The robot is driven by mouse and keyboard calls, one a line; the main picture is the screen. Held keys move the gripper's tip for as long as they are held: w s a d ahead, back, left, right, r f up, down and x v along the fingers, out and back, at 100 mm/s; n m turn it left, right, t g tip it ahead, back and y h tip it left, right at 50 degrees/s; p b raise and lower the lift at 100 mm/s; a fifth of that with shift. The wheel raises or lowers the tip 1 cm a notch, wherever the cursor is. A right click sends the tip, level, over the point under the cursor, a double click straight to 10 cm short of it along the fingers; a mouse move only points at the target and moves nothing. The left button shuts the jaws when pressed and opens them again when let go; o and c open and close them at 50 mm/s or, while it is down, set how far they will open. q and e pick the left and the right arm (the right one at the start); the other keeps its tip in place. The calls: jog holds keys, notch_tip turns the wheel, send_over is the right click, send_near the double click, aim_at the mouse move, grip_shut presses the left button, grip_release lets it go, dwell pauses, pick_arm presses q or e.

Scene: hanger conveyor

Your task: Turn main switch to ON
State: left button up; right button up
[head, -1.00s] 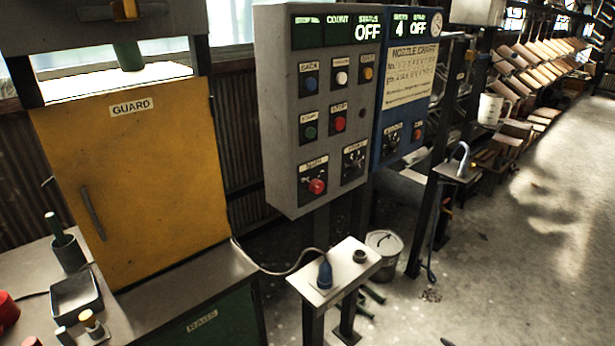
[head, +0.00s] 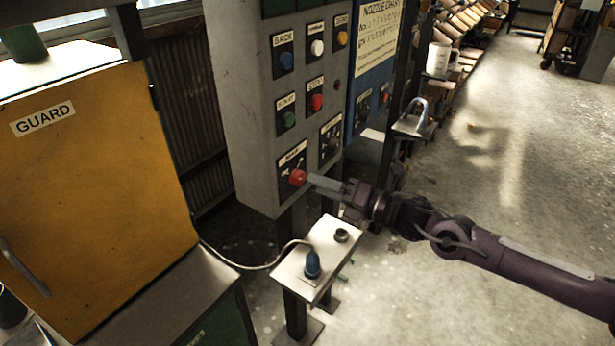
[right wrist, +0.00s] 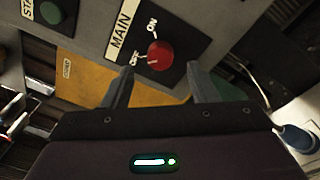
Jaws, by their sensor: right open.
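The main switch is a red round knob (head: 298,177) on a black plate, low on the grey control panel (head: 245,110). In the right wrist view the knob (right wrist: 160,53) sits beside a MAIN label, with ON and OFF marks next to it. Which mark the knob points at is hard to tell. My right gripper (head: 312,181) is just right of the knob in the head view. In the right wrist view its two fingers (right wrist: 160,88) are apart, with the knob ahead of the gap. I cannot tell whether they touch it. My left gripper is not in view.
A yellow guard door (head: 90,190) is at the left. A blue panel (head: 372,60) stands right of the grey one. The floor at right is open.

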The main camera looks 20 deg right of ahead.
aim_at(302, 180)
jog(key=x, duration=0.4)
jog(key=shift+p, duration=0.4)
jog(key=c, duration=1)
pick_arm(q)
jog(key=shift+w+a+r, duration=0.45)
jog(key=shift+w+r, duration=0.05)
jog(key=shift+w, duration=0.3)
pick_arm(e)
jog(key=shift+o, duration=0.2)
